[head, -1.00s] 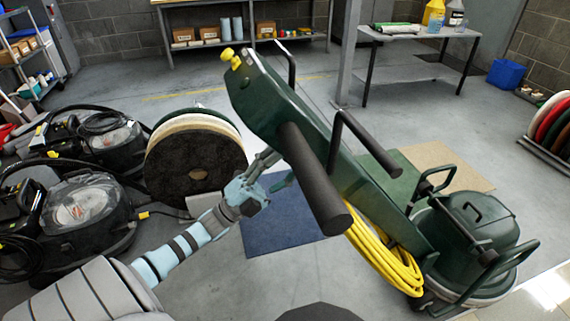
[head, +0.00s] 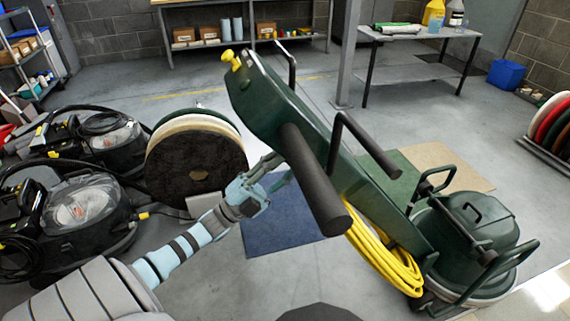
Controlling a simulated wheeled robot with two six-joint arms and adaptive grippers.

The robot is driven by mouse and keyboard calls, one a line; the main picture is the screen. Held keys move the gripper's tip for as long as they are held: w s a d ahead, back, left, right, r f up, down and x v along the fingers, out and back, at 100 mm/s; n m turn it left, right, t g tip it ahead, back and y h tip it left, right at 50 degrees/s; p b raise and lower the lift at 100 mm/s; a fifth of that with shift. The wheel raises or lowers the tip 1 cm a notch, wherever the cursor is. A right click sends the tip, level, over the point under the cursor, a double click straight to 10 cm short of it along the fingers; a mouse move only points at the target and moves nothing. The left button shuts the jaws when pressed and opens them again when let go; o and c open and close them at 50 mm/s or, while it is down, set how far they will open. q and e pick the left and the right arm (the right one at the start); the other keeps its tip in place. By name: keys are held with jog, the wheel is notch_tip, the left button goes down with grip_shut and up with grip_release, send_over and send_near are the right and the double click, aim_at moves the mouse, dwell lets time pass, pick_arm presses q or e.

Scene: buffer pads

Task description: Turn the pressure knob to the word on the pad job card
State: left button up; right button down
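A green floor machine (head: 262,103) leans across the middle, its housing tilted up to the left and its base (head: 465,235) at right. A yellow knob-like part (head: 231,59) sits at the housing's upper end; I cannot tell whether it is the pressure knob, and no lettering is readable. I cannot make out a pad job card. My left gripper (head: 280,167) reaches up beside the housing's left side, below the yellow part and well apart from it. My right gripper is not in view.
Black handle bars (head: 312,180) jut toward me from the machine. A yellow cable (head: 385,262) hangs below. A stack of round pads (head: 195,165) stands left of the gripper, with black vacuum machines (head: 75,215) farther left. A blue mat (head: 280,222) lies on the floor.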

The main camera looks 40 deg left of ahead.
pick_arm(q)
jog(key=n+p, duration=0.1)
jog(key=n, duration=0.6)
jog(key=shift+d+f+n, duration=0.1)
jog(key=shift+f+n, duration=0.05)
jog(key=shift+n, duration=0.25)
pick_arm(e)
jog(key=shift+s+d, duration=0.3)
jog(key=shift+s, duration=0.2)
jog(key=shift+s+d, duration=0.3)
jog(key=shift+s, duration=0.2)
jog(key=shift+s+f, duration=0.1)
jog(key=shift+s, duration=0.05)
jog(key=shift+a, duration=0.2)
pick_arm(q)
jog(key=o, duration=1.2)
jog(key=shift+c, duration=0.2)
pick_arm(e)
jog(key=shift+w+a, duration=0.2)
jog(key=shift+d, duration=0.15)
